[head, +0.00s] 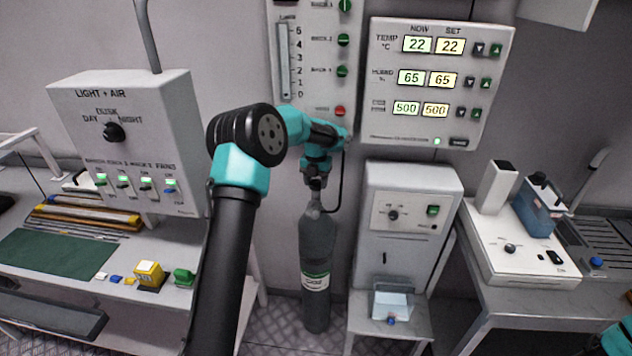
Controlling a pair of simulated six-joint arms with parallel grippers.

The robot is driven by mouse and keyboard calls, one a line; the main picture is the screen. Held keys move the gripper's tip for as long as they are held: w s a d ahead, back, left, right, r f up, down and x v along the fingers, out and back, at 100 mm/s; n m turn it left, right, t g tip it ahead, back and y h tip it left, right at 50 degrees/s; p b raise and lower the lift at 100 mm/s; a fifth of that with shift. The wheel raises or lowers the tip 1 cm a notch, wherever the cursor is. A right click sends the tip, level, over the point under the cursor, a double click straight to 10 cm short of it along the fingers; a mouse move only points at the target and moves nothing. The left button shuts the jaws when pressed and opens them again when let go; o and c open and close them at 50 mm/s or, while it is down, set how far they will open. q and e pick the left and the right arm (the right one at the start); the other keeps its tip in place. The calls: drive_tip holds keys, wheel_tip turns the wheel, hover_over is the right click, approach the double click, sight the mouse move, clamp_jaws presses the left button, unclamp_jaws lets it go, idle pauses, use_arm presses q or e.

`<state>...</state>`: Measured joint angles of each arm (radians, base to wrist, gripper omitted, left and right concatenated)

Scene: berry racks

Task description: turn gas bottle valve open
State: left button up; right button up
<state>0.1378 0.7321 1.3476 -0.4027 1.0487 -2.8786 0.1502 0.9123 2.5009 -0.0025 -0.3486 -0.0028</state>
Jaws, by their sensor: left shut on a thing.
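The grey gas bottle (318,240) stands upright on the floor in the middle of the head view, with a green and white label on its lower body. My left arm reaches over from the bottom left. Its gripper (315,183) points down at the top of the bottle and is shut on the valve there. The gripper mostly hides the valve, so I cannot tell how far it is turned. A thin dark hose runs from the bottle's neck up to the right. Only a teal piece of my right arm shows at the bottom right corner; its gripper is out of view.
A white cabinet (412,185) stands close on the bottle's right, with a small stand before it. A climate panel (440,130) hangs behind. Checkered floor is bare around the bottle.

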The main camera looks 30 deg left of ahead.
use_arm(q)
drive_tip(key=shift+m, duration=0.5)
drive_tip(key=o, duration=0.9)
drive_tip(key=shift+n, duration=0.4)
